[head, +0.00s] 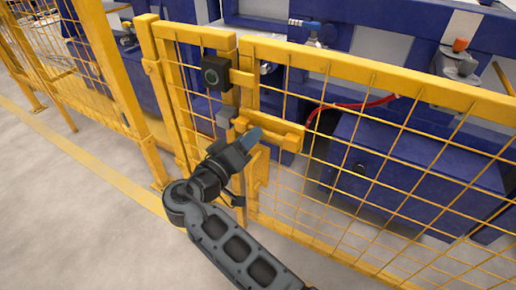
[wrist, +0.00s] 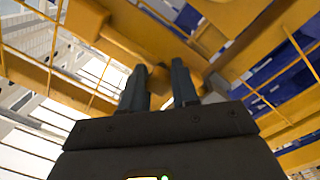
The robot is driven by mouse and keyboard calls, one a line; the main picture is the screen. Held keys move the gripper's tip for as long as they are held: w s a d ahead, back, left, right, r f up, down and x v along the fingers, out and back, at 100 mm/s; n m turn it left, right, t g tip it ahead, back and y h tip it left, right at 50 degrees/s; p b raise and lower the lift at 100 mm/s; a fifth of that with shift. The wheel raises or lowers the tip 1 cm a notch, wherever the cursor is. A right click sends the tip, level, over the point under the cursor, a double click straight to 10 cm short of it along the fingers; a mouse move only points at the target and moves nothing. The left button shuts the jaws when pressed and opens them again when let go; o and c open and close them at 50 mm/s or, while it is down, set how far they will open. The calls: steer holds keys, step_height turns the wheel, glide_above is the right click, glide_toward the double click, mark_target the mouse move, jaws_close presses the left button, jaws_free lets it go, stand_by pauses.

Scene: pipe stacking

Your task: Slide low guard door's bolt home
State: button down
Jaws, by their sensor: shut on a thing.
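The low yellow guard door (head: 350,150) is a framed wire-mesh panel. My gripper is shut on the bolt's handle, which the fingers mostly hide. How far the bolt reaches cannot be told.
Yellow mesh fencing (head: 85,60) continues at the left. Blue machinery (head: 390,165) and a red hose (head: 350,106) stand behind the mesh. The grey floor (head: 70,210) in front is clear, with a yellow line (head: 100,160) along the fence.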

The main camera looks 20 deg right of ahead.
steer(key=shift+w+d+r, duration=0.1)
steer(key=shift+w+r, duration=0.05)
steer(key=shift+w, duration=0.15)
steer(key=c, duration=0.8)
jaws_free()
steer(key=shift+c, duration=0.2)
steer(key=p+v, duration=0.1)
steer(key=v, duration=0.6)
steer(key=shift+s+a, duration=0.2)
steer(key=shift+a, duration=0.15)
